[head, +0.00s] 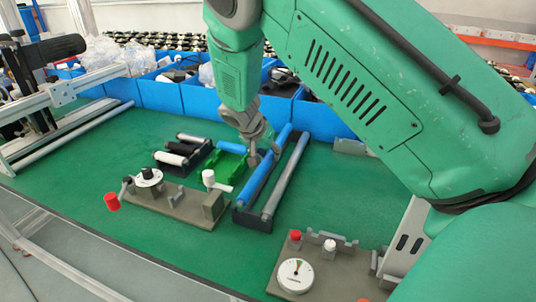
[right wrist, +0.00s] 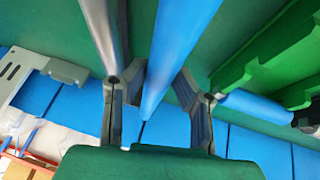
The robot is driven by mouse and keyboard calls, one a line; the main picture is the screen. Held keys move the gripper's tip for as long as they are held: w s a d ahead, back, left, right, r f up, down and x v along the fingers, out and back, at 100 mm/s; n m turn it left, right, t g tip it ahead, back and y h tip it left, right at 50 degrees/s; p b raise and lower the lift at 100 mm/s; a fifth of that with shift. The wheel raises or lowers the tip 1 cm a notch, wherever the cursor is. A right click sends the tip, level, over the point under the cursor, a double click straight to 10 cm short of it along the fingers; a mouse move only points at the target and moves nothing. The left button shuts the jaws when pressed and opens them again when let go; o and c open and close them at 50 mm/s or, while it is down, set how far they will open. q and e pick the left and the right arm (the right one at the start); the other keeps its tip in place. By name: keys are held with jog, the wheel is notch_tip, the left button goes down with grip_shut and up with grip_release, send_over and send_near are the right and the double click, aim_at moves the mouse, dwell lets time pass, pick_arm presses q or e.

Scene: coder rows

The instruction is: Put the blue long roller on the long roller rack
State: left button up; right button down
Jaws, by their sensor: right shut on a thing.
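The blue long roller (head: 262,176) lies lengthwise over the left side of the dark long roller rack (head: 252,221), beside a grey long roller (head: 287,178) on the rack's right side. My right gripper (head: 255,153) comes down from above and is shut on the blue roller near its middle. In the right wrist view, the blue roller (right wrist: 182,40) runs between my two fingers (right wrist: 156,98), and the grey roller (right wrist: 104,35) passes near the left finger. I cannot tell whether the blue roller's ends rest fully in the rack. My left gripper is out of view.
A green rack (head: 228,165) and a black rack with white rollers (head: 180,152) stand left of the long rack. A grey fixture with a dial (head: 150,178) is in front of them; another dial fixture (head: 295,275) is front right. Blue bins (head: 160,92) line the back.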

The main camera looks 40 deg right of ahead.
jog(key=shift+d, duration=0.1)
jog(key=shift+r, duration=0.1)
jog(key=shift+r+p, duration=0.65)
jog(key=shift+r, duration=0.1)
jog(key=shift+r+p, duration=0.85)
jog(key=shift+r, duration=0.25)
jog(key=shift+f, duration=0.15)
jog(key=shift+w+a+f+b, duration=0.1)
jog(key=shift+a+f+b, duration=0.15)
jog(key=shift+f+b, duration=0.55)
jog(key=shift+f, duration=0.1)
jog(key=shift+p, duration=0.35)
